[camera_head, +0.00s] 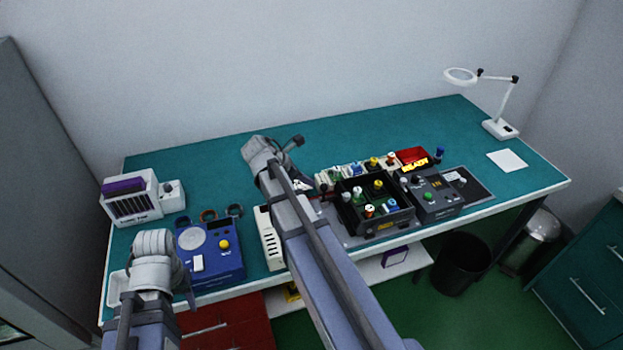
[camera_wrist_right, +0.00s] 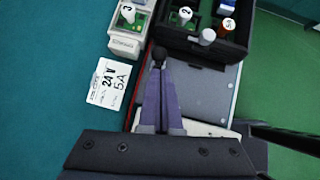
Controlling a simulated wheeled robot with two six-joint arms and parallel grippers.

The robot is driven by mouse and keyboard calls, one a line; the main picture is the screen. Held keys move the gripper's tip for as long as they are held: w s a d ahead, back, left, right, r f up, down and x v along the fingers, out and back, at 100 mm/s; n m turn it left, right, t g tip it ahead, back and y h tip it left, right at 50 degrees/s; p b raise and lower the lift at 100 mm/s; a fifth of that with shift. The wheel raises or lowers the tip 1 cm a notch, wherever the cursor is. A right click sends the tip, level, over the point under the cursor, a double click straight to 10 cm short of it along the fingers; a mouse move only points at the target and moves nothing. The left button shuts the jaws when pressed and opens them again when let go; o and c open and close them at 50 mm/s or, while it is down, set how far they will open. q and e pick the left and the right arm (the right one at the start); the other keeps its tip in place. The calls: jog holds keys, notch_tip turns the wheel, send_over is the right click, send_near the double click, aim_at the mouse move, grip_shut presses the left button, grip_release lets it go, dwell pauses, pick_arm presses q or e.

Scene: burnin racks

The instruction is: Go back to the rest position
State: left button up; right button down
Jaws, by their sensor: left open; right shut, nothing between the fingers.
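My left arm comes in at the lower left of the head view. Its gripper (camera_head: 188,288) is open, mostly hidden by the wrist, at the table's front edge by the blue tester. My right arm reaches across the middle of the table in the head view, its wrist covering most of the gripper. In the right wrist view, my right gripper (camera_wrist_right: 159,65) is shut and empty. Its fingertips are over the rack area, near a small white numbered module (camera_wrist_right: 128,32) and a black tray (camera_wrist_right: 205,30) of numbered modules.
The blue tester (camera_head: 209,262) and a white bin unit (camera_head: 130,198) are at the left. The black rack (camera_head: 385,224) and grey control box (camera_head: 436,194) stand right of my right arm. A magnifier lamp (camera_head: 500,128) is at the far right. The table's back is clear.

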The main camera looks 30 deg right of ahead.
pick_arm(q)
jog(key=r+p, duration=0.2)
jog(key=r, duration=0.1)
jog(key=r+p, duration=0.1)
jog(key=shift+a+r, duration=0.25)
jog(key=shift+a, duration=0.1)
pick_arm(e)
jog(key=v, duration=0.5)
jog(key=shift+r, duration=0.35)
